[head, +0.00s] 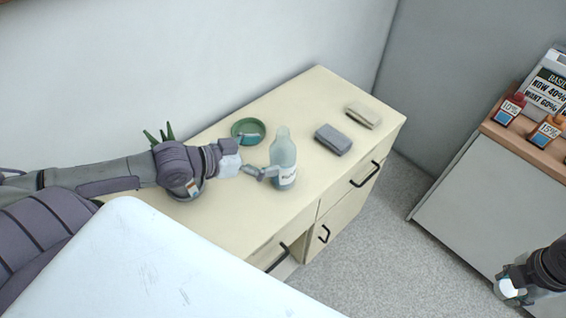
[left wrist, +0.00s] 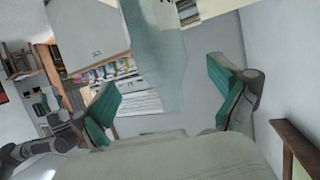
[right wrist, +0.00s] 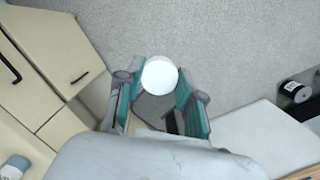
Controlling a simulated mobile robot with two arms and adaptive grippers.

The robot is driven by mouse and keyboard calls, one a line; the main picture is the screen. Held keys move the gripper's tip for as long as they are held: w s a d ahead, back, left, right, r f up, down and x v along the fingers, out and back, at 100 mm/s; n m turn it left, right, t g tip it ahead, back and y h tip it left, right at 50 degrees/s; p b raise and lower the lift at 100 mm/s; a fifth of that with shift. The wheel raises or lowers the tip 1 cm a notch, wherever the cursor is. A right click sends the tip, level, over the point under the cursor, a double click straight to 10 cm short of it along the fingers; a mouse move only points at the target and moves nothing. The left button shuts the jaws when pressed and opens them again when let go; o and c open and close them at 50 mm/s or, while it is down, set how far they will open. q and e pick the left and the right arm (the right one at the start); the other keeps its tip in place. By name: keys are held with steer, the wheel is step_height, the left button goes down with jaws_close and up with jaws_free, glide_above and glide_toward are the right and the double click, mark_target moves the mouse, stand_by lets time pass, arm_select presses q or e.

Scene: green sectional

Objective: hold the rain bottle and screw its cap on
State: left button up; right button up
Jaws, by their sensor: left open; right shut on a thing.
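The rain bottle (head: 285,152) is a translucent grey-green bottle with a label, upright on the cream cabinet. No cap shows on its top. My left gripper (head: 262,172) is beside it, low on its left side in the head view. In the left wrist view the bottle (left wrist: 160,65) shows as a pale shape between the spread fingers of my open left gripper (left wrist: 168,95). My right gripper (right wrist: 160,92) is shut on the white round cap (right wrist: 160,75). In the head view the cap (head: 508,288) is at the lower right, away from the bottle, over the floor.
A green bowl (head: 248,130) stands behind the bottle. A dark grey block (head: 333,139) and a beige block (head: 364,115) lie to its right on the cream cabinet (head: 240,222). A white counter (head: 480,200) with small bottles (head: 510,109) stands at the right.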

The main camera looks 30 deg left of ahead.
arm_select(q)
steer(key=shift+x, duration=2.6)
arm_select(e)
steer(key=shift+r, duration=0.2)
arm_select(q)
steer(key=shift+a+f, duration=0.1)
steer(key=shift+a, duration=0.05)
steer(key=c, duration=1.4)
steer(key=shift+c, duration=0.2)
